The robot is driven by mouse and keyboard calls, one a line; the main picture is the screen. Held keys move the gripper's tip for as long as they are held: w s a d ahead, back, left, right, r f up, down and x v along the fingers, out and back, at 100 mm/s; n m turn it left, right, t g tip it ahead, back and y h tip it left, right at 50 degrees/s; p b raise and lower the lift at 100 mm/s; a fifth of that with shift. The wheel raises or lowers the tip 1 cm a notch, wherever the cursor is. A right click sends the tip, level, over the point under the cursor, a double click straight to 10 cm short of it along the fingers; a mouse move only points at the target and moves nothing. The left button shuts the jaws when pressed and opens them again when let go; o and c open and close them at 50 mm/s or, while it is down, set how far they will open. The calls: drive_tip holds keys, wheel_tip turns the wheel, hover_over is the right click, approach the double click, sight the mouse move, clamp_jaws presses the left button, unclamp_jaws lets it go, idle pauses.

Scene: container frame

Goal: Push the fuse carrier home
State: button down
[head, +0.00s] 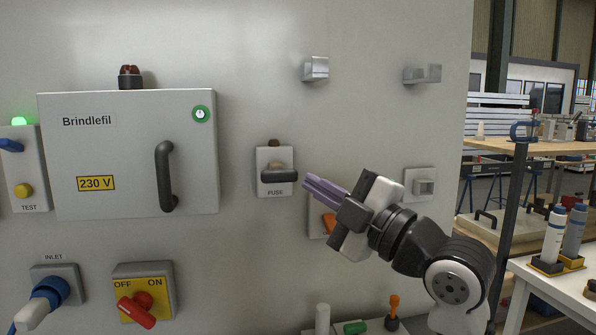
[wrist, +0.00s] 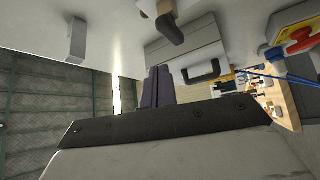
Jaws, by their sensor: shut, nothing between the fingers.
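The fuse carrier (head: 279,176) has a dark grip bar and sits on a light plate marked FUSE (head: 275,189) on the grey wall panel. It stands out from the plate; how deep it sits is hard to tell. In the wrist view a dark knob on a light plate, which looks like the carrier (wrist: 170,27), is at the top middle. My gripper (head: 309,184) is just right of the carrier in the head view, its purple-grey fingers shut, empty and pointing left. A small gap shows between them. The shut fingers also show in the wrist view (wrist: 157,84).
The Brindlefil cabinet (head: 130,150) with its black handle (head: 164,176) is left of the fuse plate. Metal brackets (head: 316,69) stick out above right. The OFF/ON switch (head: 144,292) is lower left. An orange-fronted plate (head: 318,225) lies close below my gripper.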

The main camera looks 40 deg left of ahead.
drive_tip(key=d+n+g+h, duration=0.3)
drive_tip(key=d+n, duration=0.2)
drive_tip(key=d, duration=0.2)
drive_tip(key=p, duration=0.4)
approach(292, 175)
drive_tip(key=s+a, duration=0.5)
drive_tip(key=s, duration=0.1)
drive_tip(key=shift+w+a+r, duration=0.2)
drive_tip(key=shift+w+a, duration=0.75)
drive_tip(key=shift+w+a+f+p, duration=0.15)
drive_tip(key=shift+w+a+p, duration=0.25)
drive_tip(key=shift+w+a, duration=0.15)
drive_tip(key=shift+w+a, duration=1)
drive_tip(key=shift+a, duration=0.2)
drive_tip(key=shift+d, duration=0.1)
